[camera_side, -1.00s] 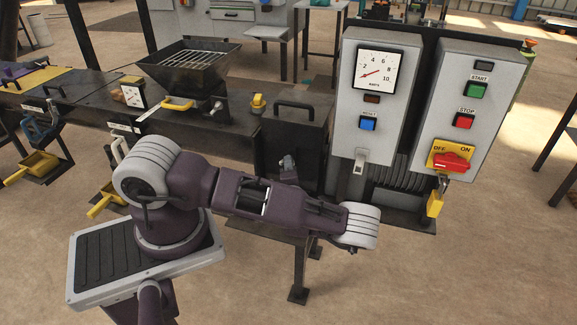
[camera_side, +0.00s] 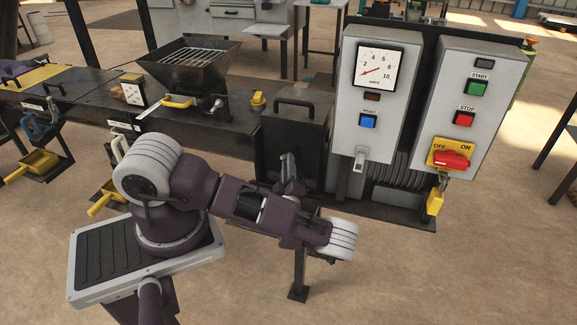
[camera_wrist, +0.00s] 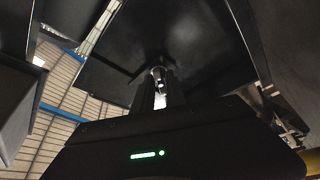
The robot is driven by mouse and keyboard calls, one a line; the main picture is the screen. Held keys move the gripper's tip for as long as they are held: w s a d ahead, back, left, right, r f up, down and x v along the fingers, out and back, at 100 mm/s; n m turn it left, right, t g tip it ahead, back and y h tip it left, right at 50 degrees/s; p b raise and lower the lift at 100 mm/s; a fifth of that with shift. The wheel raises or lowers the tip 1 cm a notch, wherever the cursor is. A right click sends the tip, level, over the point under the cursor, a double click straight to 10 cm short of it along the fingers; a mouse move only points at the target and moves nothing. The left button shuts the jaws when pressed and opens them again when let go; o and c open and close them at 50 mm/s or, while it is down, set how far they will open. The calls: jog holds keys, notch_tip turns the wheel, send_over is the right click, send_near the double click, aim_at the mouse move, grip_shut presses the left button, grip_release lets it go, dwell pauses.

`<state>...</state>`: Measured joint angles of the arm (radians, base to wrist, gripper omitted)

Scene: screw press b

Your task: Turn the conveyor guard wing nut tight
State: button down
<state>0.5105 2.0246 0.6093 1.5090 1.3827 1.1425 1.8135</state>
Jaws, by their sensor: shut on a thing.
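In the wrist view, my gripper (camera_wrist: 160,88) points up at the underside of a dark panel. Its two narrow fingers are shut on a small pale metal piece, which I take to be the wing nut (camera_wrist: 158,72). Its wings and thread are mostly hidden by the fingers and shadow. A small grey metal part (camera_side: 284,164) stands upright there. I cannot tell whether it is part of the nut.
A grey gauge box (camera_side: 361,140) and a grey switch box (camera_side: 470,130) with a red OFF/ON knob (camera_side: 451,160) stand right of the work. A yellow padlock (camera_side: 435,201) hangs below. The conveyor bench (camera_side: 205,128) runs left, with a hopper (camera_side: 196,62). Dark panels crowd my gripper.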

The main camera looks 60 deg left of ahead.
jog(key=shift+m, duration=0.3)
jog(key=c, duration=1.5)
grip_release()
jog(key=v, duration=0.7)
